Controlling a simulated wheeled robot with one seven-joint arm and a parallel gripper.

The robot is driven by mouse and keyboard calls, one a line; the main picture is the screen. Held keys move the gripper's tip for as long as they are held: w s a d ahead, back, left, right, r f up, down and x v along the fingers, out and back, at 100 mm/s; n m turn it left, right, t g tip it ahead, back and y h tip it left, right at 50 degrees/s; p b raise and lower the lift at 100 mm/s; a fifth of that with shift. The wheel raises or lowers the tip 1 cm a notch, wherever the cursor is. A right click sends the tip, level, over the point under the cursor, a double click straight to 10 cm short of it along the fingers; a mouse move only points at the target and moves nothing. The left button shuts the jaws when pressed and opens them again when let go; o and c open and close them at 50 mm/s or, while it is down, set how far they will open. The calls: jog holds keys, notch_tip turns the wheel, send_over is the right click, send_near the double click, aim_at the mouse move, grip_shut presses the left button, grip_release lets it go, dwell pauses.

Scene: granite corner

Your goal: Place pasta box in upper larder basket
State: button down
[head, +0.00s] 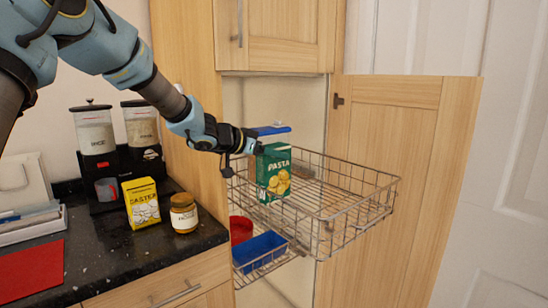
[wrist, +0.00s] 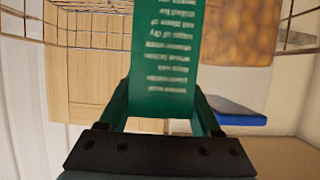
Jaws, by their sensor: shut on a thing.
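My gripper (head: 256,146) is shut on the green pasta box (head: 273,174), gripping it near its top. The box is upright, with its "PASTA" label and yellow pasta picture facing the head camera. It is at the left part of the pulled-out upper wire basket (head: 362,223), with its lower end at the level of the wires. I cannot tell whether it touches the basket floor. In the wrist view the box's green side with white print (wrist: 168,60) lies between my gripper's two fingers (wrist: 162,108).
A blue-topped item (head: 270,130) is behind the pasta box. The basket's right part looks empty. The lower basket holds a red container (head: 240,230) and a blue bin (head: 260,250). A yellow box (head: 141,203) and a jar (head: 184,213) stand on the counter. The larder door (head: 398,180) is open.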

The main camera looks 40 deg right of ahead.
jog(key=shift+f, duration=0.25)
jog(key=shift+c, duration=0.4)
grip_release()
jog(key=v, duration=1.2)
jog(key=shift+b, duration=0.45)
jog(key=shift+a, duration=0.2)
